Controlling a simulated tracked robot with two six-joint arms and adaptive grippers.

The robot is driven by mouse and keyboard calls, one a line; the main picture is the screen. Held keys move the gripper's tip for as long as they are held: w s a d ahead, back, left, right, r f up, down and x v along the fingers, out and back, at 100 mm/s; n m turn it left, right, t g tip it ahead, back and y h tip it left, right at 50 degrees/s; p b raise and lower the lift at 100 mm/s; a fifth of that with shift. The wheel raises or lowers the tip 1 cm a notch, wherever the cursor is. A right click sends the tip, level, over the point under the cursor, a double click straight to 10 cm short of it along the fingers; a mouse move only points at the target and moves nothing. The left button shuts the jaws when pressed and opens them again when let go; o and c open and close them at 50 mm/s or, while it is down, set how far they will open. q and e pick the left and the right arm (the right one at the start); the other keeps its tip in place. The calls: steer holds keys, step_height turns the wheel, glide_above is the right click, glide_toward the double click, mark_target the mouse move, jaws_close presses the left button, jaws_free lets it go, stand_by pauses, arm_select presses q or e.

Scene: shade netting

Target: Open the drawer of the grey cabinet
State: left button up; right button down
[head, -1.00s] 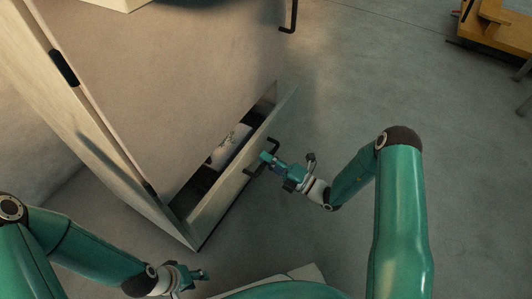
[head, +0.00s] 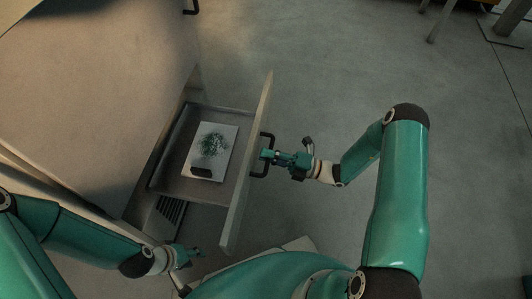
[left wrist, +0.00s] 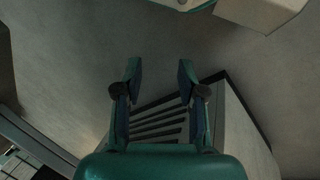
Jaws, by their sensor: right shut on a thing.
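The grey cabinet (head: 95,90) fills the left of the head view. Its low drawer (head: 237,175) stands well out from the cabinet, with its inside showing. A white card or book with a green plant picture (head: 212,145) lies in the drawer. My right gripper (head: 268,156) is shut on the dark drawer handle (head: 265,170) at the drawer's front. My left gripper (head: 196,252) is empty, near the floor in front of the cabinet; in the left wrist view its fingers (left wrist: 158,75) are spread apart with nothing between them.
Another dark handle (head: 191,8) shows on the cabinet at the top. A slatted vent (head: 170,214) shows below the drawer. The grey floor (head: 340,80) right of the drawer is clear. Furniture legs (head: 438,22) stand at the top right.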

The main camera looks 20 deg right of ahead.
steer(key=shift+s+a+f, duration=0.15)
steer(key=shift+s+f, duration=0.05)
steer(key=c, duration=1.4)
jaws_free()
steer(key=shift+o, duration=1.1)
steer(key=shift+w+r, duration=0.1)
steer(key=shift+d, duration=0.2)
steer(key=v, duration=1.2)
steer(key=shift+a, duration=0.15)
